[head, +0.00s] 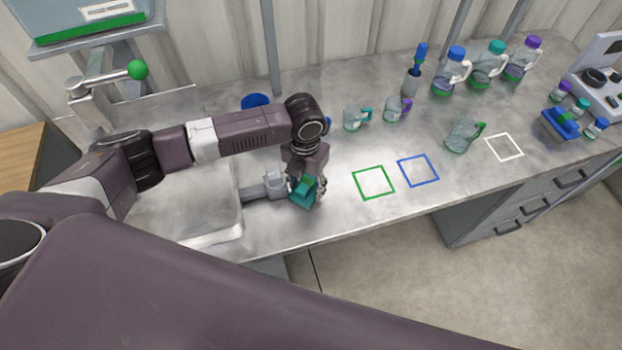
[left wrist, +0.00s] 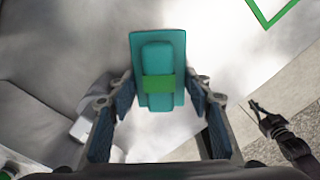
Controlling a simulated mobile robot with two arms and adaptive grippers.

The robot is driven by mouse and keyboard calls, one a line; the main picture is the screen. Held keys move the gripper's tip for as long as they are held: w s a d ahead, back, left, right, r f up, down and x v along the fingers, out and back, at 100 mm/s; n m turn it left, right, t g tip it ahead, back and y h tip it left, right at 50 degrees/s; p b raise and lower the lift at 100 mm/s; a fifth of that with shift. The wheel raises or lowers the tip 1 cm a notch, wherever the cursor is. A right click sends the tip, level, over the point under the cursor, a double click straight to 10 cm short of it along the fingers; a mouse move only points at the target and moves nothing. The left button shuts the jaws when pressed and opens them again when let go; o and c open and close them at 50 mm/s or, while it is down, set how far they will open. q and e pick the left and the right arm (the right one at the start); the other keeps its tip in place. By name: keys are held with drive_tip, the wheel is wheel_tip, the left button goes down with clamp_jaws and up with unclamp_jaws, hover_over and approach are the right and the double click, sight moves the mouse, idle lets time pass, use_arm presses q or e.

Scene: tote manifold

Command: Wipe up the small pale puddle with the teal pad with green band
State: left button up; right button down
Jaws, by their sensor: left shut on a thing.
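The teal pad with green band (left wrist: 159,51) sits between the fingers of my left gripper (left wrist: 158,97) in the left wrist view. In the head view the teal pad (head: 301,195) shows below my left wrist, low over the front part of the metal bench. My left gripper (head: 306,186) is shut on it and points down. I cannot tell whether the pad touches the bench. I cannot make out the small pale puddle in either view.
The metal bench (head: 340,205) has green (head: 374,182), blue (head: 417,170) and white (head: 504,146) outlines. Several capped bottles (head: 488,65) stand at the back.

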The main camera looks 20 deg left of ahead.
use_arm(q)
drive_tip(key=shift+s+a+f+p, duration=0.1)
drive_tip(key=shift+s+a+p, duration=0.4)
drive_tip(key=shift+a, duration=0.4)
drive_tip(key=shift+a+f, duration=0.1)
drive_tip(key=shift+d+f, duration=0.1)
drive_tip(key=shift+d, duration=0.15)
drive_tip(key=shift+w+d+r+b, duration=0.2)
drive_tip(key=shift+w+d+b, duration=0.15)
drive_tip(key=shift+w+d, duration=0.7)
drive_tip(key=shift+d, duration=0.1)
drive_tip(key=shift+d+r, duration=0.1)
drive_tip(key=shift+d, duration=0.05)
wheel_tip(320, 180, up, 6)
drive_tip(key=p, duration=0.5)
drive_tip(key=shift+r, duration=0.1)
